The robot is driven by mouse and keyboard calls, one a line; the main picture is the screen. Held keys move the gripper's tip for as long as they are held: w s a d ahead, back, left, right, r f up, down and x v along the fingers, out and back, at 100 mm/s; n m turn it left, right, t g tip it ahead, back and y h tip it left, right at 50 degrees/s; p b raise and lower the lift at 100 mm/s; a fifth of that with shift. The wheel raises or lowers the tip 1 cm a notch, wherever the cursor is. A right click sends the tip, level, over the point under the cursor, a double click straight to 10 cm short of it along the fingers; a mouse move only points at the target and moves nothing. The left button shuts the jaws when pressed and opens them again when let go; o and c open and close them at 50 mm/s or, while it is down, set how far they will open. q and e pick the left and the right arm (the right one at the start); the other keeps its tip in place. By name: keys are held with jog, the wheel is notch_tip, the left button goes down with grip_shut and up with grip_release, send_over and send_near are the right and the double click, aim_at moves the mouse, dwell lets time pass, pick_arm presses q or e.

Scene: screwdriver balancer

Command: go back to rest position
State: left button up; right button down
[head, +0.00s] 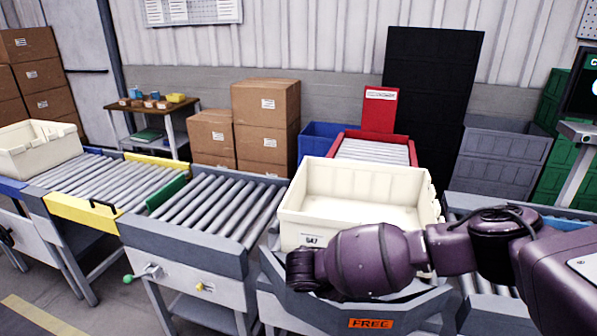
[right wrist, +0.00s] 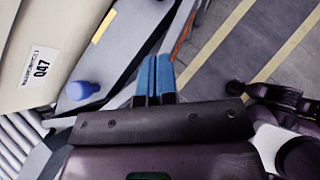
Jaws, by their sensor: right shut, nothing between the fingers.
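My right arm reaches in from the right in the head view, across the front of a cream bin (head: 300,215). The arm's end is low in front of the bin's left front corner, and its fingers cannot be made out there. In the right wrist view my right gripper (right wrist: 153,80) has its two blue fingers together, with nothing between them. The bin's labelled wall (right wrist: 68,40) is to the left of the fingers, apart from them. Its label seems to read Q47. My left gripper is in neither view.
The bin sits on a grey station with an orange FREE sign (head: 370,323). Roller conveyors (head: 215,205) run to the left, with another cream bin (head: 40,150) at far left. A blue knob (right wrist: 82,90) is near the gripper. Floor (right wrist: 235,45) is open beyond the fingers.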

jog(key=w+a+r+m+t+y, duration=0.15)
jog(key=a+y, duration=0.25)
jog(key=a, duration=0.4)
jog(key=w+a+r+t+y, duration=0.2)
jog(key=a+y, duration=0.3)
jog(key=a, duration=0.2)
jog(key=s+a+r+m+t+y, duration=0.2)
jog(key=s+a+r+m+y, duration=0.3)
jog(key=a+r+y, duration=0.3)
jog(key=s+d+f+m+t+h, duration=0.1)
jog(key=s+d+f+m+t, duration=0.2)
jog(key=d, duration=0.4)
jog(key=s+d+f+m+t+h, duration=0.1)
jog(key=d+f+m, duration=0.25)
jog(key=d, duration=0.45)
jog(key=s+d+f+m+t+h, duration=0.1)
jog(key=d+f+m+t+h, duration=0.1)
jog(key=d+m, duration=0.35)
jog(key=s+d+f+m+g+h, duration=0.1)
jog(key=s+d+f+g+h, duration=0.1)
jog(key=s+d+f, duration=0.5)
jog(key=s+d+f+m+g+h, duration=0.2)
jog(key=s+d+f, duration=0.5)
jog(key=s, duration=0.5)
jog(key=shift+s+d+f+h, duration=0.3)
jog(key=shift+f+h, duration=0.1)
jog(key=shift+f, duration=0.1)
